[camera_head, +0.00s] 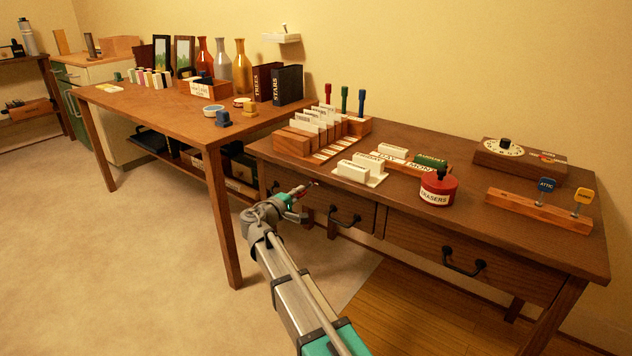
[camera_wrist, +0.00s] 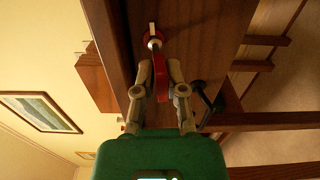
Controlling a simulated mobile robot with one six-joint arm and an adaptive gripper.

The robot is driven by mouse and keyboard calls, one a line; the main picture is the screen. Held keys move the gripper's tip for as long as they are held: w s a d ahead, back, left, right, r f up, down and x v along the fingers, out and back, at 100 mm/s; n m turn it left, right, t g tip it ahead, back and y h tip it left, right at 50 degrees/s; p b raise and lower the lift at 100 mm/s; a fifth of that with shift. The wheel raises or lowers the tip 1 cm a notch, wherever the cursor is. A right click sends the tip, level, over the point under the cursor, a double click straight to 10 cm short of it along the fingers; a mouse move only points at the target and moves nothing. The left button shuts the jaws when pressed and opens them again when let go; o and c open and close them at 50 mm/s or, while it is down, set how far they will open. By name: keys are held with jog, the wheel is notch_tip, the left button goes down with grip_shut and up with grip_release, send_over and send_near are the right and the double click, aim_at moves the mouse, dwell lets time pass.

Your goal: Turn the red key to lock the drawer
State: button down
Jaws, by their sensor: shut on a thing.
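The red key shows in the wrist view (camera_wrist: 161,76), with its red head between my fingers. Whether the shaft is fully inside the lock I cannot tell. My gripper (camera_wrist: 161,88) is shut on the key. In the head view, my gripper (camera_head: 301,200) is at the left drawer (camera_head: 362,213) of the right desk; the key is mostly hidden there. The left drawer looks shut.
A black drawer handle (camera_wrist: 208,102) is close beside my gripper. Open floor (camera_head: 130,250) lies to the left.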

jog(key=shift+s+d+r+p, duration=0.15)
jog(key=shift+d+r+p, duration=0.2)
jog(key=shift+p, duration=0.2)
dwell(1.5)
dwell(0.9)
